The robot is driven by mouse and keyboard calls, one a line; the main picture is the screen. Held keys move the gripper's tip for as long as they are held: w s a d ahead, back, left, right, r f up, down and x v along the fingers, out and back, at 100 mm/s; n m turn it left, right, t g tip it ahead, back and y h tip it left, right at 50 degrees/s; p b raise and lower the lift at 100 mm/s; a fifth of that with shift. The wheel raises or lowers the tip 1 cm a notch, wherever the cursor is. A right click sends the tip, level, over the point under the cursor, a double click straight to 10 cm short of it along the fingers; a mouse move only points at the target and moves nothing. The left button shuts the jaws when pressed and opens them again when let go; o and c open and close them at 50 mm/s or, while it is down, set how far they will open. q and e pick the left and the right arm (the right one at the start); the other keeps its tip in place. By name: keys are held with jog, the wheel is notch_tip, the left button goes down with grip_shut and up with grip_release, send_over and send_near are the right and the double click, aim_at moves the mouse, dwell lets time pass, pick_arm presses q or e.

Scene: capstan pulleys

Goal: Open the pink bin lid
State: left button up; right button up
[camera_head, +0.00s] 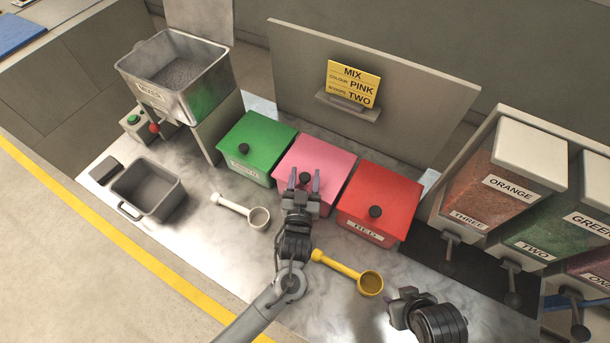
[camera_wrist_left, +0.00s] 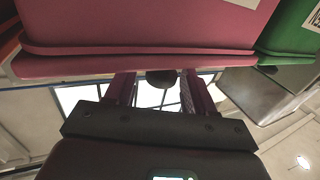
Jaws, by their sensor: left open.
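The pink bin (camera_head: 330,160) stands between the green and red bins in the head view, with its lid closed. My left gripper (camera_head: 304,182) is over the front part of the pink lid, with its two fingers apart. The left wrist view shows the pink bin upside down (camera_wrist_left: 140,25), with its dark lid knob (camera_wrist_left: 160,78) between the open fingers (camera_wrist_left: 160,92). I cannot tell whether the fingers touch the knob; in the head view it is hidden by the gripper. My right gripper (camera_head: 412,300) is at the lower right, its fingers unclear.
The green bin (camera_head: 262,140) and red bin (camera_head: 385,195) stand close on either side, both lidded. A white scoop (camera_head: 232,203) and a yellow scoop (camera_head: 345,270) lie in front. A grey tub (camera_head: 150,190) and mixer (camera_head: 180,75) are left; dispensers (camera_head: 515,180) are right.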

pick_arm(q)
jog(key=shift+w, duration=0.3)
jog(key=shift+c, duration=0.2)
grip_shut()
